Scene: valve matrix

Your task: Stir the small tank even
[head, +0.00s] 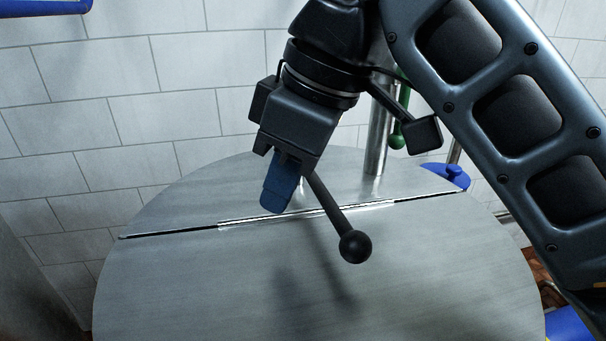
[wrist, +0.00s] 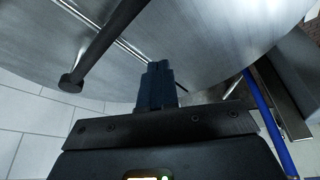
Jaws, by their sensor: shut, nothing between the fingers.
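A round brushed-steel tank top (head: 300,290) fills the lower middle of the head view, with a straight hinge seam across it. It also shows in the wrist view (wrist: 210,50). My gripper (head: 277,200) hangs over the seam with its blue fingers shut and empty; they also show in the wrist view (wrist: 157,70). A black rod with a ball end (head: 335,212) slants out from behind my gripper over the steel top. A similar dark rod (wrist: 105,45) crosses the upper left of the wrist view, apart from the fingers. Its far end is hidden. The tank's inside is not visible.
An upright steel pipe (head: 377,140) and a green handle (head: 397,137) stand behind the top. A blue piece with a knob (head: 449,175) sits at its right edge. A blue pipe (head: 45,7) runs at the upper left. A white tiled wall (head: 110,110) closes off the back.

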